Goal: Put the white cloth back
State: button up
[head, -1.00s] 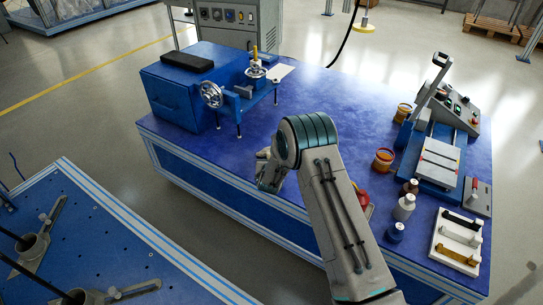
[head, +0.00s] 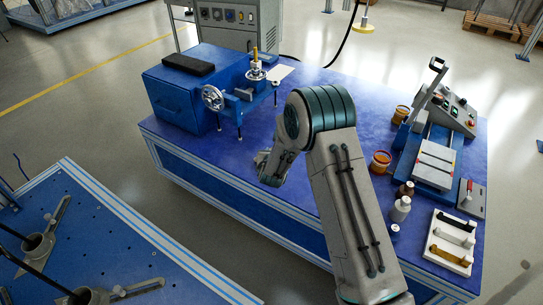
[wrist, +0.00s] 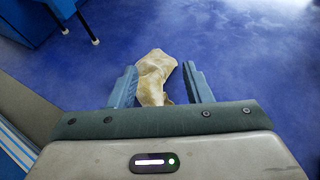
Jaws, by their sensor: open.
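In the wrist view, a crumpled cream-white cloth (wrist: 155,72) lies on the blue tabletop (wrist: 240,60). My gripper (wrist: 162,80) is open, with one blue finger on each side of the cloth's nearer part. The cloth's far end reaches beyond the fingertips. I cannot tell whether either finger touches it. The cloth's near end is hidden by my gripper's body. In the head view, my arm stretches over the middle of the table, and I cannot make out the cloth there.
At right are orange-brown jars (head: 381,162), bottles (head: 401,208), a white rack (head: 452,241) and a blue-grey device (head: 435,165). The middle back is clear.

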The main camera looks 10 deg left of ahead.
jog(key=shift+f, duration=0.1)
jog(key=c, duration=0.5)
jog(key=shift+w+a+f, duration=0.1)
jog(key=shift+w+a, duration=0.05)
jog(key=shift+a, duration=0.1)
grip_shut()
jog(key=a+f, duration=0.1)
jog(key=w+a+f, duration=0.2)
jog(key=shift+a+f, duration=0.3)
jog(key=shift+a, duration=0.1)
jog(key=shift+f, duration=0.6)
notch_tip(320, 180, down, 6)
jog(key=b, duration=0.5)
jog(key=shift+r+b, duration=0.1)
jog(key=shift+b, duration=0.25)
notch_tip(320, 180, up, 9)
jog(key=p, duration=0.4)
jog(key=shift+r, duration=0.15)
